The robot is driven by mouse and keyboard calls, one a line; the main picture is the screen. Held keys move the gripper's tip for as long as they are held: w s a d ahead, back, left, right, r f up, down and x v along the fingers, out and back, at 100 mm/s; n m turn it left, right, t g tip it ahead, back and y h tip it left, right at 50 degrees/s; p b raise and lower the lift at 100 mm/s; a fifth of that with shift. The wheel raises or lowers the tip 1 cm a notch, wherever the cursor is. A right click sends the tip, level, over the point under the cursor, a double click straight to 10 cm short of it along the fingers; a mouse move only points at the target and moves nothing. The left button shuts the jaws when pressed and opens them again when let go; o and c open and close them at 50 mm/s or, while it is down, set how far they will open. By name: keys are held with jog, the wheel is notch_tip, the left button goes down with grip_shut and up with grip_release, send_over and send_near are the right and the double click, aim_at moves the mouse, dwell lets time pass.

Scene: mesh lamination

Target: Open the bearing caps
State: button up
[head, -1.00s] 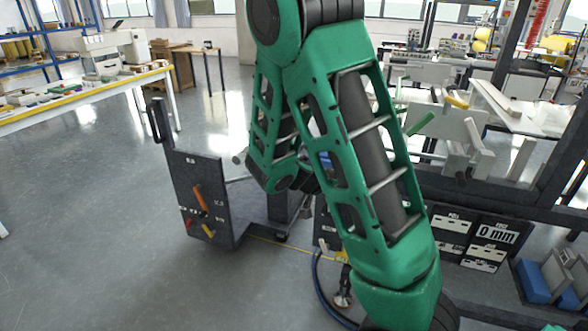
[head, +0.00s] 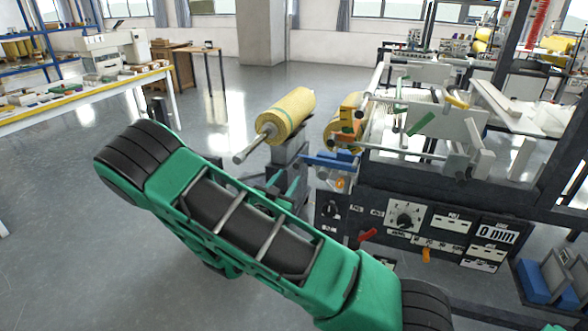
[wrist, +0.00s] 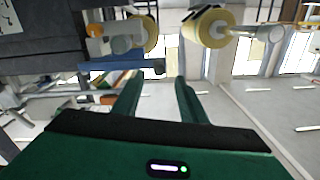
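My gripper (wrist: 157,92) shows in the wrist view with its two green fingers apart and nothing between them. A yellow mesh roll (head: 292,108) on a grey shaft (head: 252,146) sits on a dark stand. A second yellow roll (head: 349,108) is beside the machine, with an orange part (head: 345,139) and a blue part (head: 330,163) near it. The wrist view also shows the rolls (wrist: 208,30) and the blue bar (wrist: 118,66) beyond the fingertips. I cannot tell which parts are the bearing caps or whether they are open.
A dark control panel (head: 405,216) with a dial and a red handle (head: 367,235) stands right of my arm. The machine frame (head: 440,175) fills the right side. A long table (head: 90,97) is at far left. Grey floor (head: 90,240) is clear on the left.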

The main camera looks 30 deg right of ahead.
aim_at(296, 167)
jog(key=x, duration=0.9)
